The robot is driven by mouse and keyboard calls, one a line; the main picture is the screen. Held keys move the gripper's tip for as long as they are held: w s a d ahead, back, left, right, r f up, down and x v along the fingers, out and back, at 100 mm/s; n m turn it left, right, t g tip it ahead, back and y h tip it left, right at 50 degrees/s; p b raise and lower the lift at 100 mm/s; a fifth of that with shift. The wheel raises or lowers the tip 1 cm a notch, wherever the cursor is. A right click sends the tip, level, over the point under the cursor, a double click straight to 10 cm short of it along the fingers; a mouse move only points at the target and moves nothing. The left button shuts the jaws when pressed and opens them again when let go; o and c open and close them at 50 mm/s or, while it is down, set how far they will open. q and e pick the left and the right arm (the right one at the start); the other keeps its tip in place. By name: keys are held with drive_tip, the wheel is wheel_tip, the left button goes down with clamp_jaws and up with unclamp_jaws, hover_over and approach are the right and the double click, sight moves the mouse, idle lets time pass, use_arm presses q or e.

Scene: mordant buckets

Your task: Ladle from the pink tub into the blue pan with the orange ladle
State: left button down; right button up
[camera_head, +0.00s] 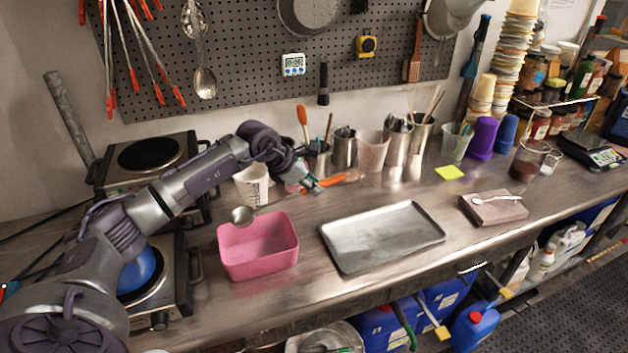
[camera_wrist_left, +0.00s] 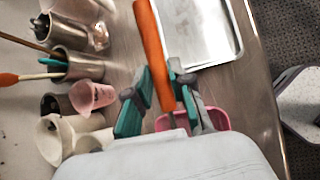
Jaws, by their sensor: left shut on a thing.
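The pink tub (camera_head: 258,262) stands on the steel counter, left of centre; part of it shows behind the gripper in the left wrist view (camera_wrist_left: 219,119). The orange ladle has its orange handle (camera_head: 345,177) pointing right and its metal bowl (camera_head: 242,215) over the tub's back left rim, seemingly above it; whether the bowl holds anything is unclear. My left gripper (camera_head: 311,185) is shut on the handle, also seen in the left wrist view (camera_wrist_left: 153,50). The blue pan (camera_head: 140,272) sits on the front hotplate, mostly hidden by my left arm. My right gripper is not in view.
A grey metal tray (camera_head: 385,237) lies right of the tub. A white measuring cup (camera_head: 252,184) and several utensil cups stand behind the gripper. A second hotplate (camera_head: 150,156) stands at the back left. A spoon rests on a brown block (camera_head: 494,209) at right.

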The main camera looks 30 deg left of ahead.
use_arm(q)
drive_tip(key=f, duration=0.1)
drive_tip(key=f+b, duration=0.1)
drive_tip(key=f, duration=0.1)
drive_tip(key=shift+w+f, duration=0.25)
drive_tip(key=shift+w, duration=0.15)
drive_tip(key=shift+f+b, duration=2.4)
drive_tip(key=shift+f, duration=0.5)
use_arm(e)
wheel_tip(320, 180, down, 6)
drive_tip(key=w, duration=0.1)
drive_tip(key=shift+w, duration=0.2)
use_arm(q)
drive_tip(key=shift+s+r, duration=0.1)
drive_tip(key=shift+r, duration=0.05)
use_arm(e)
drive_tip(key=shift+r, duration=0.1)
use_arm(q)
drive_tip(key=shift+r+p, duration=1.6)
drive_tip(key=shift+r, duration=1.35)
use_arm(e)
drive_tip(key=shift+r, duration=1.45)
